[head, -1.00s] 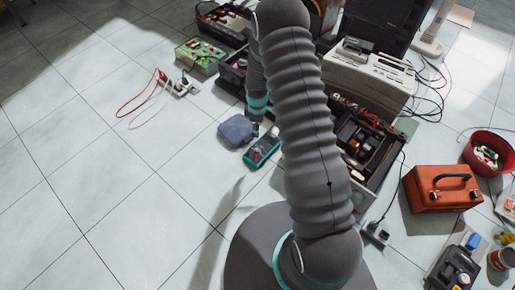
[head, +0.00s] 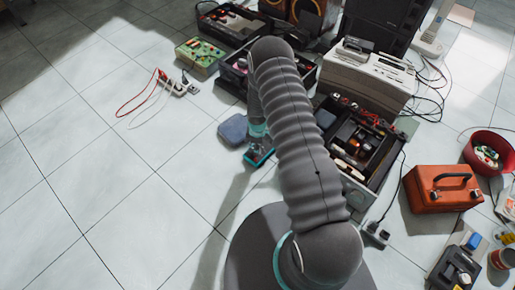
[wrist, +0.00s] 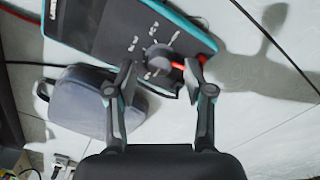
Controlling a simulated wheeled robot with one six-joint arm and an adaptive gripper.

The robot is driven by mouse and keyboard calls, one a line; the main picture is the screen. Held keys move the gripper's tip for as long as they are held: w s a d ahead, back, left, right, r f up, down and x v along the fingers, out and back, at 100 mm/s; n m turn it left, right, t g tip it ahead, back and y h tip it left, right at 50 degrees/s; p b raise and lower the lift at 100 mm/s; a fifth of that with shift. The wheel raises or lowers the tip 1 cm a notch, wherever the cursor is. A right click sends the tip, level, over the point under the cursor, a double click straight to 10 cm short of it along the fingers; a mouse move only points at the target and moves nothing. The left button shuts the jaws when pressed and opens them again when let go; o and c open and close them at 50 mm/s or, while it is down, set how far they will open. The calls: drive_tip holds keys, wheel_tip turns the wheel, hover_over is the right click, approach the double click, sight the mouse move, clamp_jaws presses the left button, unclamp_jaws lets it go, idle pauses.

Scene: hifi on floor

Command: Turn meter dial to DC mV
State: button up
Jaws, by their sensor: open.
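The meter (head: 262,156) lies flat on the tiled floor, with a dark face and teal edges. My arm's end hides part of it in the head view. In the wrist view the meter (wrist: 100,30) fills the upper part of the picture. Its round dark dial (wrist: 160,60) has white markings around it, too small to read. My gripper (wrist: 161,68) is open, with one fingertip on each side of the dial. I cannot tell whether the fingertips touch it. A red piece shows beside the right fingertip.
A blue-grey pouch (head: 233,128) lies just left of the meter and also shows in the wrist view (wrist: 80,100). An open toolbox (head: 362,142) stands to the right.

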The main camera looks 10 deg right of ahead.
drive_tip(key=shift+f, duration=0.65)
clamp_jaws()
